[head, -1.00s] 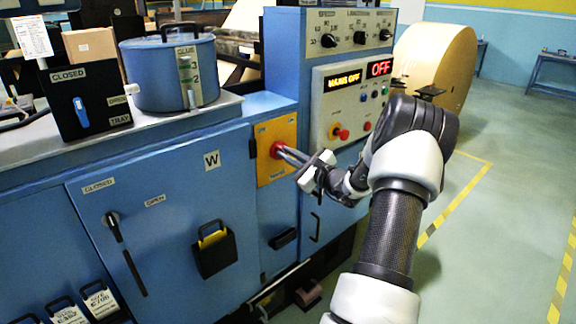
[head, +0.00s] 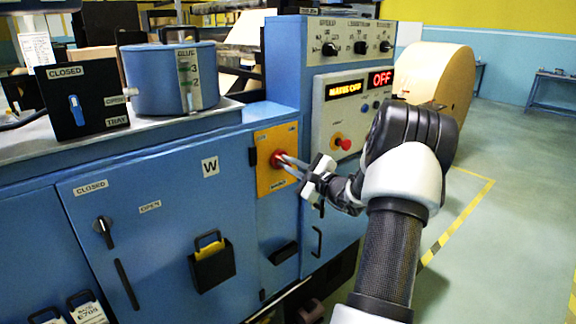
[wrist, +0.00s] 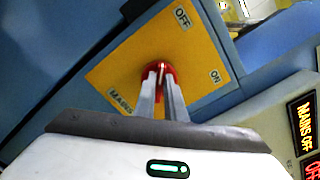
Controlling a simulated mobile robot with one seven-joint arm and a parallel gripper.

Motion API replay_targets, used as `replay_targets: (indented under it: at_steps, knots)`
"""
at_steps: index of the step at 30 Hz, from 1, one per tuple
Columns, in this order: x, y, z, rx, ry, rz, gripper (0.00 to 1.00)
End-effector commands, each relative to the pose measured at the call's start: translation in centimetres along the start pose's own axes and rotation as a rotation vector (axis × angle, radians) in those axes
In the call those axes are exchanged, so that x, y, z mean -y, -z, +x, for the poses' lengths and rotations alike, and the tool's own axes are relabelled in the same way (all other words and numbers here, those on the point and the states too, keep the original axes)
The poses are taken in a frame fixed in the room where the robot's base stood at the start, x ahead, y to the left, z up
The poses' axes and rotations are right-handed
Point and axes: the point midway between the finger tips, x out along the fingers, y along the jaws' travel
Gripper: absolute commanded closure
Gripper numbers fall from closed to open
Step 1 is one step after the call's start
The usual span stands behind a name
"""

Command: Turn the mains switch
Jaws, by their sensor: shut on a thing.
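The mains switch (head: 277,158) is a red knob on a yellow plate (head: 264,182) on the blue machine front. In the wrist view, the red knob (wrist: 158,69) sits between my fingertips, on the yellow plate (wrist: 120,62) marked OFF, ON and MAINS. My gripper (head: 282,160) is shut on the red knob, and its fingers (wrist: 161,76) hide part of it. Which way the knob points is hard to tell. The display (head: 344,89) appears to read MAINS OFF in yellow, and a red display (head: 382,78) reads OFF.
A red button (head: 344,144) sits on the control panel right of the switch. A blue glue pot (head: 160,85) and a black box marked CLOSED (head: 82,105) stand on the left worktop. A black holder (head: 212,264) hangs on the door.

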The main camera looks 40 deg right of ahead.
Motion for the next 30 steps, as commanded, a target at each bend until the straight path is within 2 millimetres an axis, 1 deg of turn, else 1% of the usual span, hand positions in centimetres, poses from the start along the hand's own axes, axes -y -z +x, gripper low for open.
replay_targets:
  at_steps: [2, 3, 6, 14, 17, 20, 23, 30]
  knots:
    - [0.1, 0.0, 0.0, 0.001, 0.000, -0.003, 1.00]
    - [0.1, 0.0, 0.0, 0.001, 0.000, -0.003, 0.86]
    - [0.1, 0.0, 0.0, 0.001, 0.000, -0.003, 0.71]
    - [0.0, 0.0, 0.0, 0.000, 0.000, -0.001, 0.71]
    - [0.0, 0.0, -0.4, -0.001, 0.000, -0.001, 0.71]
    - [0.1, 0.1, -1.5, -0.002, 0.000, -0.001, 0.71]
    - [0.1, 0.1, -3.5, -0.004, 0.001, -0.001, 0.71]
    - [0.1, 0.0, -9.4, -0.004, 0.001, -0.001, 0.71]
